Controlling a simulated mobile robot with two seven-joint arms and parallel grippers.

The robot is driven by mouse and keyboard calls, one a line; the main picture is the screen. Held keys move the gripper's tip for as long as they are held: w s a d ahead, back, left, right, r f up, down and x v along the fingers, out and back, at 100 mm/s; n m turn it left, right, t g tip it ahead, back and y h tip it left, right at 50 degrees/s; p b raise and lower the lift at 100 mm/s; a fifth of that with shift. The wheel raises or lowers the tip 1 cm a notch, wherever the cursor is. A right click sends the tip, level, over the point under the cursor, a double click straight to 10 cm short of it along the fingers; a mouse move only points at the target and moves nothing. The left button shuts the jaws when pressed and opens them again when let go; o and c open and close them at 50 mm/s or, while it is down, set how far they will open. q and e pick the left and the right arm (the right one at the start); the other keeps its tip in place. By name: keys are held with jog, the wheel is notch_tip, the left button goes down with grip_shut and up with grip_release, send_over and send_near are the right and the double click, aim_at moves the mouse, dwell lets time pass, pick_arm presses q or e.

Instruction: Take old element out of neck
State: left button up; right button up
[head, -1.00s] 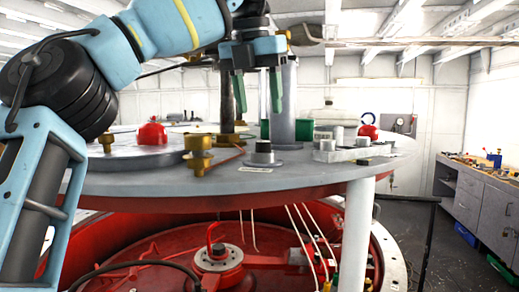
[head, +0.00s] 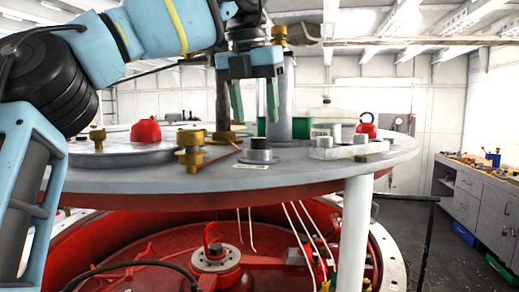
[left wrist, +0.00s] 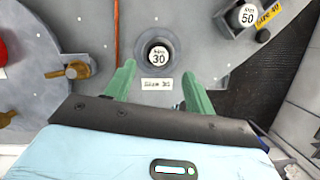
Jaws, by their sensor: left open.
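A small label (left wrist: 156,85) lies just in front. My left gripper (head: 255,116) points down with its green fingers apart, above the neck. In the left wrist view the open fingers (left wrist: 157,76) flank the near side of the neck; nothing is between them. My right gripper is out of view.
A grey post (head: 283,105) rises behind the neck. Brass fittings (head: 192,150) and a red knob (head: 146,130) stand to the left. A grey block with "Size 50" (left wrist: 246,16) and "Size 40" parts (left wrist: 265,33) sits right.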

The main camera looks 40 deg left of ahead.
aim_at(259, 138)
pick_arm(q)
jog(key=shift+x, duration=2.4)
jog(key=shift+w+a, duration=0.15)
jog(key=c, duration=1)
jog(key=shift+c, duration=0.3)
jog(key=shift+r, duration=0.15)
